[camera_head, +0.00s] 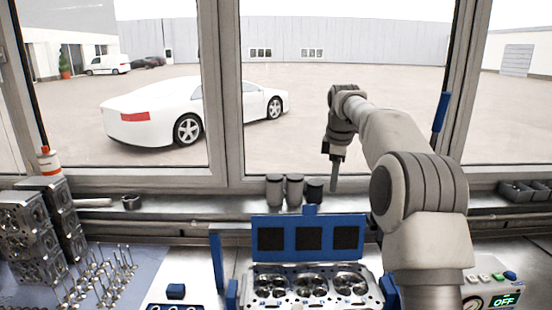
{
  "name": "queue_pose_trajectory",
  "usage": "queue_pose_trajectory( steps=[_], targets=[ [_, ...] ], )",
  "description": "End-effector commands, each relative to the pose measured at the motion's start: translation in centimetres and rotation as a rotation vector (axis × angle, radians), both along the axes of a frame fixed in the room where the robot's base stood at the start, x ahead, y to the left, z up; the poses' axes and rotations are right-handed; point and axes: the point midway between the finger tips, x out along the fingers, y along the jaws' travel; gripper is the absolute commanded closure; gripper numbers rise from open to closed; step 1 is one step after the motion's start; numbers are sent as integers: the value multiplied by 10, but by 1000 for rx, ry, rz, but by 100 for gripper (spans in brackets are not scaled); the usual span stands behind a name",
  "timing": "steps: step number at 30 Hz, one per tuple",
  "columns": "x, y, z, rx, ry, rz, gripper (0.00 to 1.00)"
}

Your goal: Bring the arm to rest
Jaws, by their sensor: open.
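My gripper (336,172) hangs from the end of my raised arm, fingers pointing down in front of the window. It is open, and I see nothing in it. It appears above the bench, near the jars on the sill and above the blue panel. The finger gap is small in this view, seen almost edge-on. My arm comes up from the lower right and bends over at the top.
A cylinder head (312,287) lies on the bench below a blue panel (290,239) with dark squares. Dark jars (294,189) stand on the sill. Valves (100,280) and metal blocks (24,238) fill the left. A device reading OFF (503,301) sits lower right.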

Motion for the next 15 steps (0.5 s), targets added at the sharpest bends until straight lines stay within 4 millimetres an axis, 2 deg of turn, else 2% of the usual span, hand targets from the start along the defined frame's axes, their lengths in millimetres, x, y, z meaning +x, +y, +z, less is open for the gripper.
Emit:
queue_pose_trajectory(
  steps=[6,15],
  targets=[
    [-54,13,30,34,-44,-167,55],
    [-140,23,46,104,-100,-412,55]
  ],
)
